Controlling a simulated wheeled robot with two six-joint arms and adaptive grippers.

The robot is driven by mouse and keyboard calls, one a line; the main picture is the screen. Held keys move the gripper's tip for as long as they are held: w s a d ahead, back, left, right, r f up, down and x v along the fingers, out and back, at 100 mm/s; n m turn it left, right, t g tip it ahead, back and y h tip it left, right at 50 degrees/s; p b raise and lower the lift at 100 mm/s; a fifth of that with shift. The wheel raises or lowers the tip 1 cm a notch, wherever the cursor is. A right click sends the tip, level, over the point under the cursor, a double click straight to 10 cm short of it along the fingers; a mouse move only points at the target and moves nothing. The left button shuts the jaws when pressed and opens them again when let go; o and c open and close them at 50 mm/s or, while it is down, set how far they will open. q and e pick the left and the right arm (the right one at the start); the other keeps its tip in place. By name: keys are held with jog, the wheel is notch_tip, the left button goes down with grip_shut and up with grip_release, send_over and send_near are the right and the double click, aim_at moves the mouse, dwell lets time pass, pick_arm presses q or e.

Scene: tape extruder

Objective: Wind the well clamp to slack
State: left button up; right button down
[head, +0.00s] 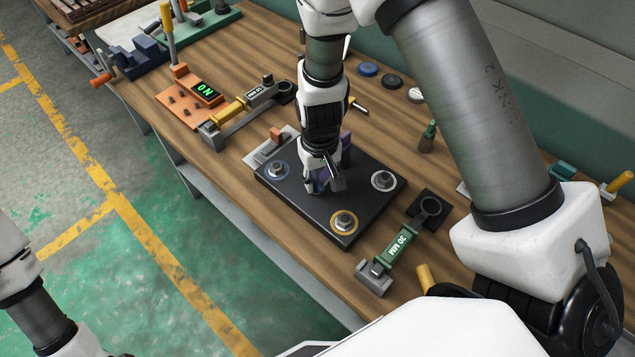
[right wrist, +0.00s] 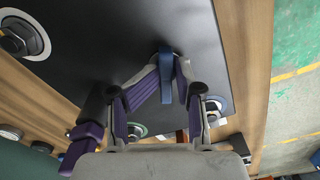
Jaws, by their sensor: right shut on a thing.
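A black plate (head: 303,202) lies on the wooden bench, with bolts in coloured rings near its corners: blue (head: 276,170), white (head: 383,180) and yellow (head: 345,222). My right gripper (head: 325,186) points down at the plate's middle. In the right wrist view its purple-padded fingers (right wrist: 168,92) are closed on a small blue piece (right wrist: 165,62) standing on the plate. This may be the well clamp's handle; the fingers hide much of it. A green-ringed bolt (right wrist: 137,130) shows behind the fingers there. My left gripper is out of the picture.
An orange block with a lit "ON" display (head: 205,91) and a yellow-handled tool (head: 228,113) lie beyond the plate. A green "30 MM" tool (head: 400,243) lies close to its right. A small green bottle (head: 428,136) and several dark discs (head: 368,69) stand farther back.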

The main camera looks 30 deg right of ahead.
jog(key=shift+w, duration=0.25)
jog(key=shift+f+n+b, duration=0.15)
jog(key=shift+n+b, duration=0.4)
jog(key=shift+n, duration=0.95)
jog(key=shift+w+b, duration=0.1)
jog(key=shift+b, duration=0.25)
jog(key=c, duration=1.1)
grip_release()
jog(key=shift+a, duration=0.1)
jog(key=shift+w+a, duration=0.15)
jog(key=shift+w, duration=0.15)
